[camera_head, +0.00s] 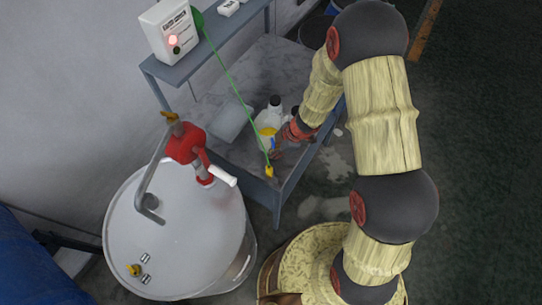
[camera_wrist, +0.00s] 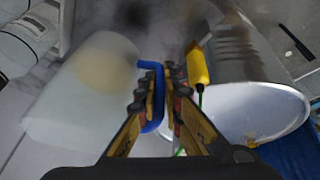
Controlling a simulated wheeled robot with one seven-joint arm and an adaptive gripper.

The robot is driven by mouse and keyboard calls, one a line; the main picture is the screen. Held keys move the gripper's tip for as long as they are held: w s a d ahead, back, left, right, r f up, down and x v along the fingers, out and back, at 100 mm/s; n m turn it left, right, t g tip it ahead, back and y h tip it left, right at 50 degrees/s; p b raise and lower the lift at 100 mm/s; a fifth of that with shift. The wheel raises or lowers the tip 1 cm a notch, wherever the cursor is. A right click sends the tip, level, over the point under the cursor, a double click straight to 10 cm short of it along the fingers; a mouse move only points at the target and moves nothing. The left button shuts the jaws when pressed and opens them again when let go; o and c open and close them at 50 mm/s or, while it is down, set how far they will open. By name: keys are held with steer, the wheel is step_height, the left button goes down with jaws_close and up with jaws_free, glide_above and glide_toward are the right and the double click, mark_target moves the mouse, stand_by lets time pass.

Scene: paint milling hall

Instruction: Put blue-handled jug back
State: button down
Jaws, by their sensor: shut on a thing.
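The blue-handled jug is a whitish translucent vessel (camera_wrist: 82,92) with a yellowish patch, filling the left of the wrist view. Its blue handle (camera_wrist: 149,66) passes between the fingers of my gripper (camera_wrist: 159,92), which is shut on it. In the head view the jug (camera_head: 265,121) is partly hidden by my gripper (camera_head: 279,143), over the grey lower surface of the bench (camera_head: 287,190). I cannot tell whether the jug touches that surface.
A yellow clip (camera_head: 269,171) on a green cable hangs close by; in the wrist view it shows right of my fingers (camera_wrist: 197,66). A white-topped drum (camera_head: 175,235) with a red pump (camera_head: 184,146) stands left front. A white box (camera_head: 169,31) is on the upper shelf.

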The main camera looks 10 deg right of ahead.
steer(key=f, duration=0.3)
steer(key=shift+w+f+b, duration=0.1)
steer(key=shift+w+b, duration=0.1)
steer(key=shift+b, duration=0.1)
steer(key=shift+f+b, duration=0.55)
steer(key=shift+f, duration=1.4)
steer(key=shift+s, duration=0.1)
steer(key=c, duration=2.4)
jaws_free()
steer(key=shift+f, duration=0.1)
steer(key=o, duration=0.5)
